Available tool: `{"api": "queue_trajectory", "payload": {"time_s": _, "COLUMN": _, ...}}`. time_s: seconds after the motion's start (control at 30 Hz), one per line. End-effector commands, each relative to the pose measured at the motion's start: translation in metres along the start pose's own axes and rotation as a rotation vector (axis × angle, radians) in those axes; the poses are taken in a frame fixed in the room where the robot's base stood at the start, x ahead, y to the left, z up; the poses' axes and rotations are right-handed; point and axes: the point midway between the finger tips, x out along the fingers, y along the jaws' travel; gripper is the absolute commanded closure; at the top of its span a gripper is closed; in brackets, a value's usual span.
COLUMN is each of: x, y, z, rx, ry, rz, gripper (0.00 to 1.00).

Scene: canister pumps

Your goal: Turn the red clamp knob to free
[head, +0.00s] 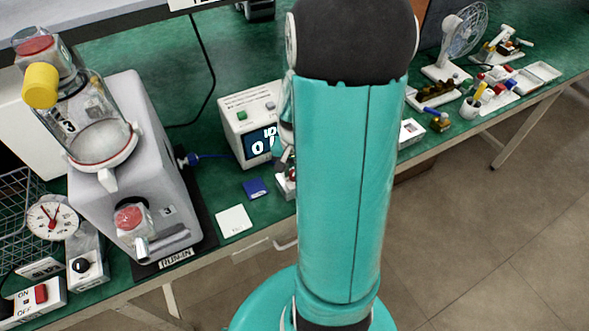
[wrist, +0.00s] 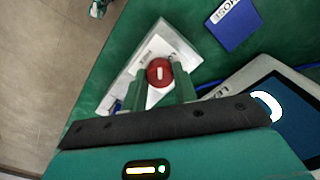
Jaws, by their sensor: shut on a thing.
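My gripper (wrist: 162,78) is shut on the knob, with one dark green finger on each side. In the head view my teal arm hides most of the gripper and knob; only a corner of the white block (head: 286,188) shows beside the arm.
A white display box (head: 252,122) stands close beside the clamp block. A blue card (head: 255,188) and a white card (head: 233,221) lie on the green bench. A grey pump (head: 135,160) with a glass canister stands to the left. Small parts and a fan (head: 462,32) are at the right.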

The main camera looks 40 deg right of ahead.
Motion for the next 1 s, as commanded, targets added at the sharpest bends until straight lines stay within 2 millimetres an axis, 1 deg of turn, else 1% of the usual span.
{"api": "queue_trajectory", "payload": {"time_s": 0.6, "x": -0.0009, "y": 0.0001, "z": -0.0009, "rx": -0.575, "ry": 0.003, "rz": 0.0, "gripper": 0.94}}
{"api": "queue_trajectory", "payload": {"time_s": 0.8, "x": -0.001, "y": 0.0002, "z": -0.0011, "rx": -0.72, "ry": 0.003, "rz": 0.0, "gripper": 0.94}}
{"api": "queue_trajectory", "payload": {"time_s": 1.0, "x": -0.001, "y": 0.0002, "z": -0.0011, "rx": -0.815, "ry": 0.003, "rz": 0.0, "gripper": 0.94}}
